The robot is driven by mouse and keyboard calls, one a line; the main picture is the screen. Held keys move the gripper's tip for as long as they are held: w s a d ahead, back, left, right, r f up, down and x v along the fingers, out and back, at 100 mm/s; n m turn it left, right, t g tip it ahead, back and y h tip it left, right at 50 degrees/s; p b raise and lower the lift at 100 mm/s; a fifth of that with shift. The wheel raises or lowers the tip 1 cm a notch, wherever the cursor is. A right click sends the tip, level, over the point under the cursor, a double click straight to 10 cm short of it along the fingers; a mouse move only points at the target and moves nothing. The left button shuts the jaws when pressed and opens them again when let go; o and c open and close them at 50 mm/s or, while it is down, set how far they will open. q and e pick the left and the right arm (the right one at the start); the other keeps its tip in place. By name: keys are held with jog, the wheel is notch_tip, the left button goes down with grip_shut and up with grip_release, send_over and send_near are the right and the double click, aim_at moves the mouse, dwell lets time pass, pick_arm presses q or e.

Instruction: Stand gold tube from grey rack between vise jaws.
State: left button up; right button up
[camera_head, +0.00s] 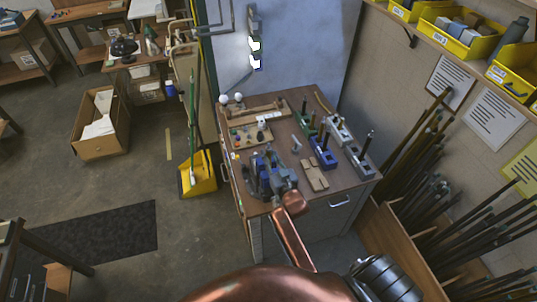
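The workbench (312,196) stands below the wall panel. A grey rack (358,160) with a dark upright piece stands near the bench's right edge, and another grey block (339,130) stands behind it. I cannot pick out a gold tube. A blue vise-like shape (263,187) is at the bench's front left, largely covered by my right wrist; its jaws cannot be made out. My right gripper (268,162) is over this spot, small and blending with the blue shape, so its opening and any held thing cannot be told. My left gripper is out of view.
A blue rack (323,156) and a green rack (306,132) with upright pieces stand mid-bench. A wooden piece (314,177) lies at the front. A board with small parts (250,134) is at the left. Long rods (440,215) lean in a wooden bin to the right.

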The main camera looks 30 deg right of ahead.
jog(key=o, duration=0.5)
jog(key=s, duration=0.4)
jog(key=s+a, duration=0.1)
jog(key=s, duration=0.7)
jog(key=shift+a, duration=0.4)
